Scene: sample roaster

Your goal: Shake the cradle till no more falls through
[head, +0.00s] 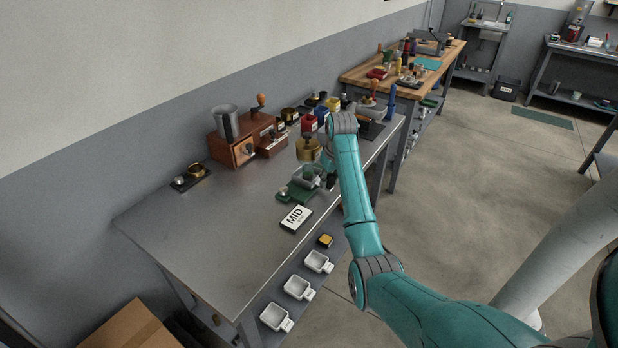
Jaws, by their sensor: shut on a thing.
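The cradle appears to be the small grey frame (306,177) over a green base (290,196) near the front edge of the grey metal bench (190,235). My wrist partly hides the contact. A brass round piece with a dark top (308,149) is just behind the cradle. Whether any material is falling through is too small to see.
A white card marked MID (296,219) lies in front of the cradle. A wooden drawer box (233,150) with a metal cup (224,122) stands behind. Several white scoops (298,288) are below the bench's front edge.

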